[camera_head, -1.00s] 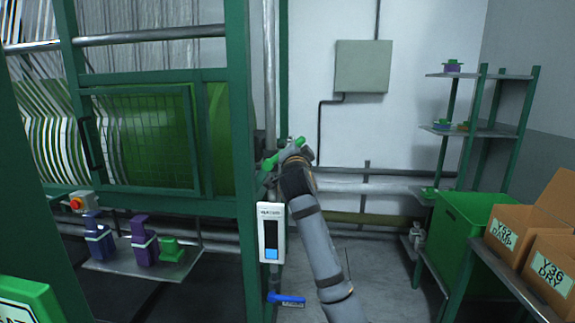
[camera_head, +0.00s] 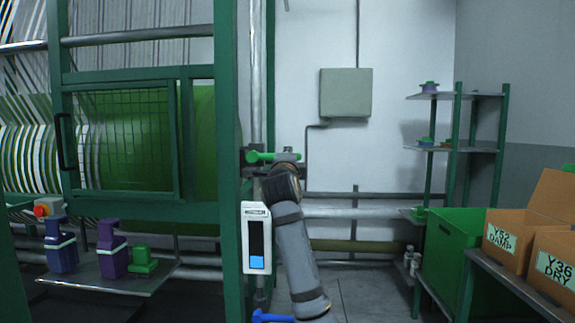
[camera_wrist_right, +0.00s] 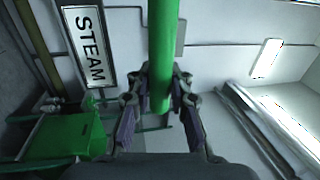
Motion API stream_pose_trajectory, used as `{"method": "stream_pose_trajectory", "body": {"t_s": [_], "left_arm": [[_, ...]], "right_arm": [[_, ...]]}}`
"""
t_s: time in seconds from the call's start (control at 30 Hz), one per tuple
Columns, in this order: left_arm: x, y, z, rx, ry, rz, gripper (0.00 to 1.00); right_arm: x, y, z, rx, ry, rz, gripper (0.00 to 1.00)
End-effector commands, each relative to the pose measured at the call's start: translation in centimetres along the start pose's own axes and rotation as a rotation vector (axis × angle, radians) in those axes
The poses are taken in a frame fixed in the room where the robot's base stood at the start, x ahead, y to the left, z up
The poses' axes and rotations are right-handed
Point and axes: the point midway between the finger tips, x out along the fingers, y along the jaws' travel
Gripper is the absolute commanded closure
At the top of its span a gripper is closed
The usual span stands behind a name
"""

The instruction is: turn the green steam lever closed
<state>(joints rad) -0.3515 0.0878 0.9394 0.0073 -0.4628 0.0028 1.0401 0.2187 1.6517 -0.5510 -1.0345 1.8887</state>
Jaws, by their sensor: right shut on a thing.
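The green steam lever (camera_head: 265,157) is on the vertical pipe beside the machine's green post in the head view and lies about level. In the right wrist view, the lever (camera_wrist_right: 162,45) runs down between the two fingers of my right gripper (camera_wrist_right: 160,88), which is shut on it. In the head view my right gripper (camera_head: 287,163) is at the lever's right part, and my wrist hides some of it. A STEAM plate (camera_wrist_right: 89,46) shows beside the lever in the wrist view. My left gripper is not in view.
A white gauge box (camera_head: 257,238) hangs below the lever, with a blue lever (camera_head: 272,316) lower down. Left is a shelf (camera_head: 100,283) with purple bottles. Right are a green bin (camera_head: 452,262), cartons (camera_head: 505,240) and a rack (camera_head: 457,150).

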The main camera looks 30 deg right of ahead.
Motion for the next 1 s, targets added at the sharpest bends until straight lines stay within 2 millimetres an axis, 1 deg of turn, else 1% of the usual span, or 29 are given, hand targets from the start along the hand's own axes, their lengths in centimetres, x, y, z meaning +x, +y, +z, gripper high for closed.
{"method": "stream_pose_trajectory", "body": {"t_s": [0.03, 0.2, 0.53, 0.57, 0.7, 1.0], "left_arm": [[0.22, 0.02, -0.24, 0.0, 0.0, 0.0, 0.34], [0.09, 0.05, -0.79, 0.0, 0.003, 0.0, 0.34], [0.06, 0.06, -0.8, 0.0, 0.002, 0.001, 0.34], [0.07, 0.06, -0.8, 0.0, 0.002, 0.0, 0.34], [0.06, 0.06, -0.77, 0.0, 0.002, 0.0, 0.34], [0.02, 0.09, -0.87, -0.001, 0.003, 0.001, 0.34]], "right_arm": [[-0.06, 0.67, 0.08, 0.008, 0.002, 0.01, 1.0], [-0.05, 0.81, 0.11, 0.022, 0.005, 0.013, 1.0], [-0.03, 0.93, 0.14, 0.023, 0.005, 0.016, 1.0], [-0.03, 0.94, 0.15, 0.023, 0.005, 0.016, 0.77], [-0.03, 0.81, 0.13, 0.023, 0.004, 0.013, 0.58], [-0.12, 0.52, 0.08, 0.023, 0.004, 0.007, 0.58]]}}
